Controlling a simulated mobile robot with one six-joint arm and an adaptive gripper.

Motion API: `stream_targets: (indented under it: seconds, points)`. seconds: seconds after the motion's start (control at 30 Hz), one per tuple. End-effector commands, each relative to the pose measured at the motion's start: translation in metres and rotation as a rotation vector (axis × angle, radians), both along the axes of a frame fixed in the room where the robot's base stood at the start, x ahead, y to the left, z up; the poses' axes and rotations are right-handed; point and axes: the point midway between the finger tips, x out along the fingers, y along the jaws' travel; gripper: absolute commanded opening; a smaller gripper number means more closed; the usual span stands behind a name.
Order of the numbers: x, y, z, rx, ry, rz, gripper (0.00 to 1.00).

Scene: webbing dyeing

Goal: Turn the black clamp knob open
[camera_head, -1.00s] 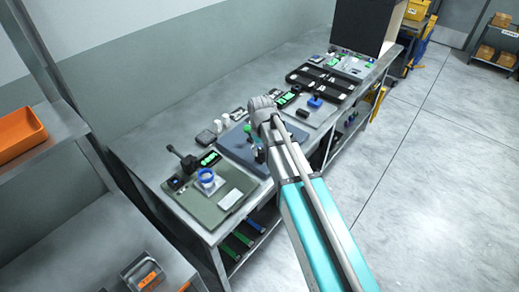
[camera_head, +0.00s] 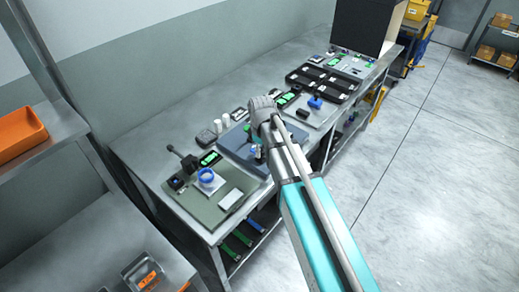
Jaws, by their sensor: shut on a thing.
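My arm reaches over the bench from the lower right, and its grey wrist hangs above the blue-grey plate (camera_head: 230,143) in the middle of the bench. My gripper (camera_head: 254,148) points down at the right part of this plate. It is shut on a small dark part that appears to be the black clamp knob. My wrist and arm hide most of the knob and the fingertips, so the knob's angle cannot be told.
On the near left, a green mat (camera_head: 215,205) holds a blue ring-shaped part (camera_head: 206,176) and a black lever device (camera_head: 186,160). Black trays (camera_head: 325,82) and a blue part (camera_head: 315,102) lie farther along the bench. Open floor lies to the right.

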Motion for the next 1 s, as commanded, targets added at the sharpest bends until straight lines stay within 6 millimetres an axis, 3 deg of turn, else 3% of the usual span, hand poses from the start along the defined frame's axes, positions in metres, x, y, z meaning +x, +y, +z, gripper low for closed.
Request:
stream_targets:
  seconds: [0.2,0.23,0.4,1.0]
  points:
    - [0.0004,-0.001,-0.0004,-0.003,-0.001,0.0,0.0]
    - [0.0004,-0.001,-0.0004,-0.003,-0.001,0.0,0.47]
    - [0.0003,-0.0007,-0.0003,-0.001,0.0,-0.001,0.78]
    - [-0.0007,-0.0015,0.0,0.0,0.0,-0.006,0.79]
